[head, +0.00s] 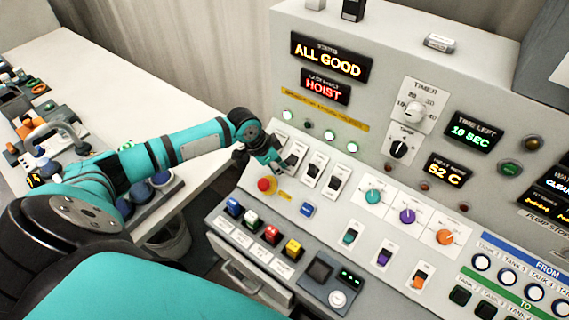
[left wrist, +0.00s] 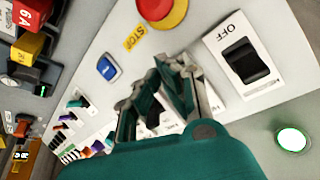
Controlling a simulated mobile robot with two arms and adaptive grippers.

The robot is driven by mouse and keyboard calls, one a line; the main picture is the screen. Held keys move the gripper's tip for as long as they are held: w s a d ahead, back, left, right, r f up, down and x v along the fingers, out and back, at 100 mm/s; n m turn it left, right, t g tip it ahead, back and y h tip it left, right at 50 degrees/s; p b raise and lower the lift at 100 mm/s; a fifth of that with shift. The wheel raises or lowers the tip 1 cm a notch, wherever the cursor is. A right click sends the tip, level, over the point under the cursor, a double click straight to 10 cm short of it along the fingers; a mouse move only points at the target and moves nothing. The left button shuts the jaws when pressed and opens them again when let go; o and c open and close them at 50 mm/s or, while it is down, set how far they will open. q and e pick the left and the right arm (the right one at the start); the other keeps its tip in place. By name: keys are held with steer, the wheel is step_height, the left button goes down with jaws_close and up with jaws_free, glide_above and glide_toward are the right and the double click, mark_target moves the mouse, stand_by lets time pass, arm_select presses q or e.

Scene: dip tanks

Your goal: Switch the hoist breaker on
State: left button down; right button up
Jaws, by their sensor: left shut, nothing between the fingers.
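A row of white-plated breaker switches runs across the sloping panel, among them the first (head: 292,155), a middle one (head: 314,169) and another to its right (head: 335,182). I cannot read which one is the hoist breaker. My left gripper (head: 272,163) is shut and empty at the left end of this row. In the left wrist view, its fingers (left wrist: 170,85) are close to the panel beside a black-rocker breaker (left wrist: 245,65) marked OFF at one end. The fingers partly hide another white switch plate; contact cannot be told. My right gripper is out of view.
A red stop button (head: 265,185) and blue button (head: 307,209) lie below the breakers. Above, one lamp (head: 308,125) is dark between lit lamps (head: 288,114) (head: 329,134). Displays read ALL GOOD (head: 328,57) and HOIST (head: 325,88). Knobs (head: 373,196) stand to the right.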

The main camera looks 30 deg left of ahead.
arm_select(q)
steer(key=shift+w+r, duration=0.3)
steer(key=shift+w, duration=0.2)
steer(key=shift+w+d, duration=0.2)
steer(key=shift+w, duration=0.45)
steer(key=s+p, duration=0.1)
steer(key=s+r+p, duration=0.1)
steer(key=p, duration=0.1)
steer(key=s+r+p, duration=0.1)
steer(key=s+p, duration=0.1)
steer(key=shift+a, duration=0.2)
steer(key=shift+r, duration=0.1)
